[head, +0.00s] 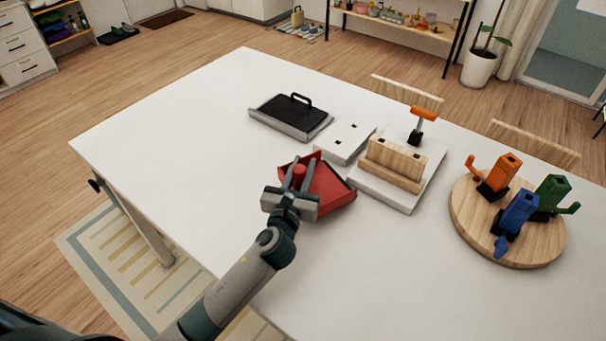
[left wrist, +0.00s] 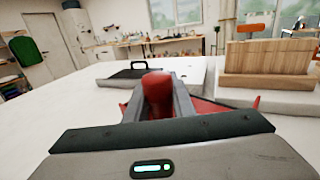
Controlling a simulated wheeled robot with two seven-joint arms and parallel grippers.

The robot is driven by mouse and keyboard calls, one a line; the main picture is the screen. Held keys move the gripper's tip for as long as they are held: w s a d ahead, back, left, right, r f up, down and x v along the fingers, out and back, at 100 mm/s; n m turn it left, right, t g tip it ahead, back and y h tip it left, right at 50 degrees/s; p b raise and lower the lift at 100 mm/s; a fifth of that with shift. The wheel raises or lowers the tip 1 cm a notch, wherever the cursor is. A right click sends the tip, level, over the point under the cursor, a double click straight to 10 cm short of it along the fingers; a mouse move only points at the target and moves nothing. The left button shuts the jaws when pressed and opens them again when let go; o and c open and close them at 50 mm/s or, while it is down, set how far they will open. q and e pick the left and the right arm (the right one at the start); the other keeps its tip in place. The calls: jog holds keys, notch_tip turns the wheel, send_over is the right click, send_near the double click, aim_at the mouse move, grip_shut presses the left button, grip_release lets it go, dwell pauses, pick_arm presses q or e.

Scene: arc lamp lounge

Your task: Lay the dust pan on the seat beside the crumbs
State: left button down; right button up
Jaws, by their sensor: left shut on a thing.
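The red dust pan (head: 332,190) is at the middle of the white table (head: 190,130) in the head view. My left gripper (head: 298,175) is shut on its round red handle. In the left wrist view the handle (left wrist: 157,88) stands between the two fingers, and part of the pan (left wrist: 205,106) shows behind them. I cannot tell whether the pan touches the tabletop. I can make out no crumbs and no clear seat surface for them; only wooden chair backs (head: 407,93) show behind the table. My right gripper is not in view.
A grey tray with a black handled top (head: 292,110), a white plate with slots (head: 345,142) and a wooden block on a white base (head: 395,160) stand close behind the pan. A round board (head: 470,235) with coloured clamps is at right. The table's left part is clear.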

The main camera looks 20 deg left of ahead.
pick_arm(q)
jog(key=shift+f, duration=1.35)
jog(key=shift+f, duration=0.2)
jog(key=c, duration=1.5)
grip_release()
jog(key=shift+r, duration=0.1)
jog(key=shift+r, duration=0.1)
jog(key=shift+s+b, duration=0.3)
jog(key=shift+s, duration=0.35)
jog(key=s, duration=0.3)
jog(key=s+b, duration=0.1)
jog(key=s, duration=0.2)
jog(key=s+b, duration=0.1)
jog(key=s, duration=0.3)
jog(key=shift+d, duration=0.25)
jog(key=shift+s, duration=0.35)
